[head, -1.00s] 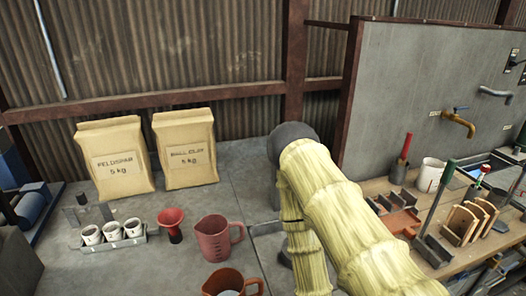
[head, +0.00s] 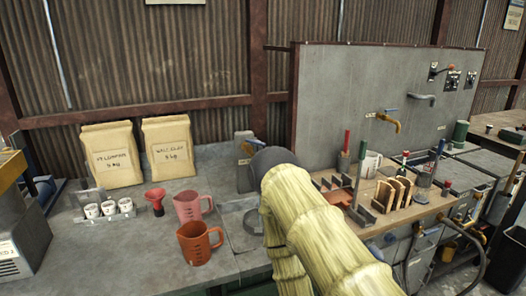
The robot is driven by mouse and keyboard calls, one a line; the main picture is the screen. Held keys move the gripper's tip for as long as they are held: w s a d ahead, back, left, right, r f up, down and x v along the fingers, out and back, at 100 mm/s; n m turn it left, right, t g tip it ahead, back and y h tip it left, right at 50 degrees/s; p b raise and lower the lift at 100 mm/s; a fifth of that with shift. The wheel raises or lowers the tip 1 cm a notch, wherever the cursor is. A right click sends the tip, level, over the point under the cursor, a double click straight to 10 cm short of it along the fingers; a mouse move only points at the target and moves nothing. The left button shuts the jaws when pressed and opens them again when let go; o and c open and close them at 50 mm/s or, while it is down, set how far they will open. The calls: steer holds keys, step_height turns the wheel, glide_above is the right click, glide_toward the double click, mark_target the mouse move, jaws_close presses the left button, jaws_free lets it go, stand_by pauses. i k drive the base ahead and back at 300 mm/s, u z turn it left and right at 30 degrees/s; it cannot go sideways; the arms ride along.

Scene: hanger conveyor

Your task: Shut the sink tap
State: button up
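A brass tap (head: 385,121) with a blue handle sticks out of the grey wall panel (head: 338,95), with a small label to its left. A grey spout (head: 422,98) is on the same panel to its right. Which of the two is the sink tap I cannot tell for sure, nor whether water runs. The sink below is largely hidden by tools and bottles on the wooden bench. My arm, in a pale yellow sleeve, rises from the bottom and bends at a dark joint, left of the taps. My gripper does not show.
The wooden bench (head: 400,222) below the panel holds upright tools, a white mug (head: 371,163) and a wooden rack (head: 393,192). A black bin (head: 508,262) stands at lower right.

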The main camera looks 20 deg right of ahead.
mark_target(249, 140)
steer(key=z, duration=0.7)
